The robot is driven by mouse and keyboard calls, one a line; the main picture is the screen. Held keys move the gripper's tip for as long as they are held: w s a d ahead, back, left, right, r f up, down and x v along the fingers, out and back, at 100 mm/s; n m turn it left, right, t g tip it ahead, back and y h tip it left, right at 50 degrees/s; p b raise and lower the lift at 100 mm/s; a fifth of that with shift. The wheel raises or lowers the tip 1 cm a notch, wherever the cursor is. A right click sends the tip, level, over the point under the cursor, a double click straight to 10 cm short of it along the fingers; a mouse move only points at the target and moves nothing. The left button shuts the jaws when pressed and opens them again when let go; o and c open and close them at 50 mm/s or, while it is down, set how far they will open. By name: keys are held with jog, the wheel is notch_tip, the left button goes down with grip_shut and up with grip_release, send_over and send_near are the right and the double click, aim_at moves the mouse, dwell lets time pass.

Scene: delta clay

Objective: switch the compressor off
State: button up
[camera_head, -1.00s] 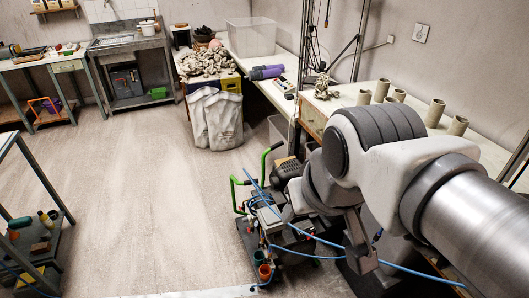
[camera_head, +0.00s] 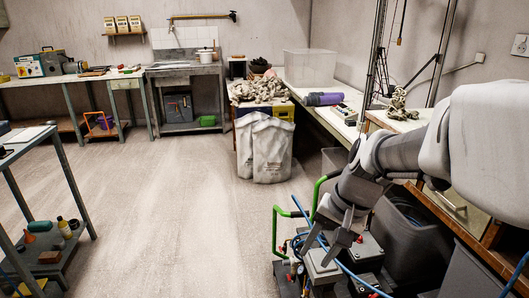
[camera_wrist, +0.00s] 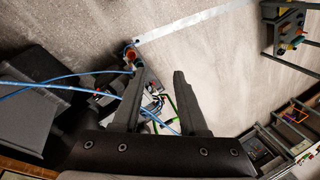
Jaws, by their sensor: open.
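The compressor (camera_head: 322,270), with green handle bars and a grey box, stands on the floor at the lower right of the head view, partly cut off by the frame edge. My gripper (camera_head: 335,240) hangs over it, pointing down, and hides part of it. In the wrist view my gripper (camera_wrist: 158,73) is open, with nothing held between its fingers. Part of the compressor (camera_wrist: 154,100) shows between and behind the fingers, some way beyond them. I cannot make out its switch clearly.
A blue hose (camera_head: 352,276) runs across the compressor and also crosses the wrist view (camera_wrist: 65,75). A dark bin (camera_head: 408,230) and a workbench (camera_head: 470,208) stand close on the right. White sacks (camera_head: 264,148) stand behind. The floor (camera_head: 170,220) to the left is clear.

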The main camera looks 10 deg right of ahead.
jog(key=w+d+f+m+y, duration=0.4)
jog(key=w+d+f+m, duration=0.4)
jog(key=f, duration=0.1)
jog(key=m+t+h, duration=0.2)
jog(key=m+t, duration=1)
jog(key=m, duration=1.4)
send_near(374, 296)
jog(key=f+b+x, duration=0.1)
jog(key=b+x, duration=0.4)
jog(key=x, duration=0.3)
jog(key=shift+a, duration=0.15)
jog(key=shift+s, duration=0.2)
grip_shut()
